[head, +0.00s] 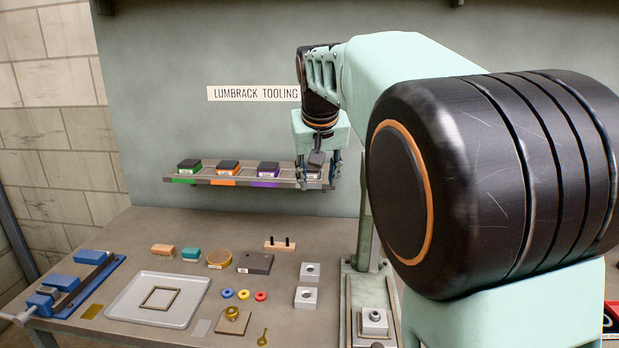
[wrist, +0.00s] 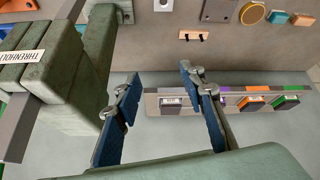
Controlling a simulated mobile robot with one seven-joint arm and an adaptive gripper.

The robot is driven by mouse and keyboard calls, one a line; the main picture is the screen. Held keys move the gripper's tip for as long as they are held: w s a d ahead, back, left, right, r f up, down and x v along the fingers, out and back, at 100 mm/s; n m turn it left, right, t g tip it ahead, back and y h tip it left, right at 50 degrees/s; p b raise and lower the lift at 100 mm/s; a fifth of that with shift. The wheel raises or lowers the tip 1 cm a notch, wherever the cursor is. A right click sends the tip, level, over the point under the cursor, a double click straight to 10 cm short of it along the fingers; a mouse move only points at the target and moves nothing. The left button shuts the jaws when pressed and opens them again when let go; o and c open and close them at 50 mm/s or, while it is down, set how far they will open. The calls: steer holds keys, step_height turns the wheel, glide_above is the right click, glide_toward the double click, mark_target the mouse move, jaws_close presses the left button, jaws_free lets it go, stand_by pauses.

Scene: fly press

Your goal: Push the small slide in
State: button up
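My gripper (head: 320,182) hangs in front of the right end of the wall rack in the head view. In the wrist view, its two fingers (wrist: 158,74) are spread wide with nothing held between them. The green press (wrist: 65,80) stands to the left in the wrist view, close beside the gripper, with a bare grey metal bar (wrist: 25,130) on it. In the head view, my arm hides most of the press; its column (head: 365,225) and base with a stepped metal block (head: 373,320) show. I cannot tell which part is the small slide.
The wall rack (head: 215,181) holds several dark-topped blocks with coloured labels. The bench carries a grey tray (head: 128,302), a blue vise (head: 70,285), a dark block (head: 256,263), two light square blocks (head: 306,297) and a two-peg stand (head: 279,243). The bench's left back is clear.

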steer(key=shift+d, duration=0.1)
stand_by(0.3)
steer(key=n+g+p, duration=0.3)
steer(key=n+g, duration=0.3)
glide_toward(378, 347)
steer(key=shift+y, duration=0.3)
steer(key=f, duration=0.8)
steer(key=shift+w+d+f, duration=0.1)
steer(key=shift+d+f, duration=0.15)
steer(key=shift+f, duration=0.05)
steer(key=shift+c, duration=0.3)
jaws_close()
